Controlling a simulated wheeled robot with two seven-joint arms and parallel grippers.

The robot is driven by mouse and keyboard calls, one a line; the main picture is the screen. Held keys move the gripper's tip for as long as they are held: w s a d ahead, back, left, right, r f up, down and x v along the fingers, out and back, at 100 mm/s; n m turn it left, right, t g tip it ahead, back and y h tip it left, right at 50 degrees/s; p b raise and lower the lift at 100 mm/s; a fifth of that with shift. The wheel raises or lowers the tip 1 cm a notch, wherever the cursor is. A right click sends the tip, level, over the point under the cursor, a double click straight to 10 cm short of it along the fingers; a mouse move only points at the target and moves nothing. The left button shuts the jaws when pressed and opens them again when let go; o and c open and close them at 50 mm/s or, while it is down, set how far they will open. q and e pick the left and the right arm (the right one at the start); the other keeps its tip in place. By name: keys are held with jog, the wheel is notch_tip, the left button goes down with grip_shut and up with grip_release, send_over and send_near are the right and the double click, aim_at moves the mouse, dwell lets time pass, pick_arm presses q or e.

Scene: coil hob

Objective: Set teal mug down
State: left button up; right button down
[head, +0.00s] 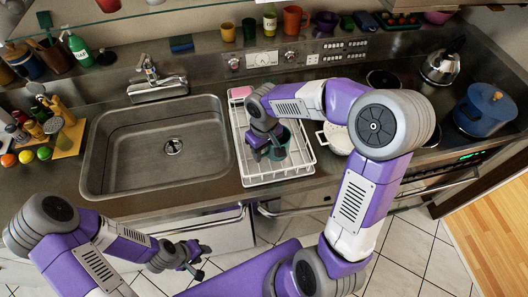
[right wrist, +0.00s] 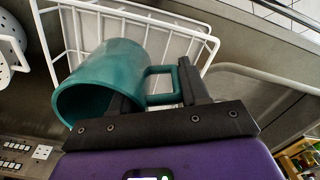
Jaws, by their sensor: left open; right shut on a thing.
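The teal mug (right wrist: 112,75) fills the middle of the right wrist view, lying tilted with its mouth toward the lower left. In the head view the teal mug (head: 281,143) is partly hidden by my right gripper (head: 267,146), over the white wire dish rack (head: 272,174). My right gripper (right wrist: 165,95) is shut on the mug at its handle side. I cannot tell whether the mug touches the rack. My left gripper (head: 187,257) is open and empty, low in front of the counter.
The sink (head: 135,180) is left of the rack. A white pot (head: 337,138) stands close to the rack's right. A blue pot (head: 483,108) and a kettle (head: 440,66) stand on the hob. Bottles and fruit crowd the far left. Counter in front of the rack is narrow.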

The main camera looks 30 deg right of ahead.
jog(key=shift+f+b, duration=0.35)
jog(key=shift+f, duration=2.75)
jog(key=shift+f, duration=0.1)
jog(key=c, duration=0.5)
grip_release()
jog(key=shift+c, duration=0.2)
notch_tip(320, 180, up, 12)
jog(key=shift+r+p, duration=0.15)
jog(key=shift+p, duration=0.8)
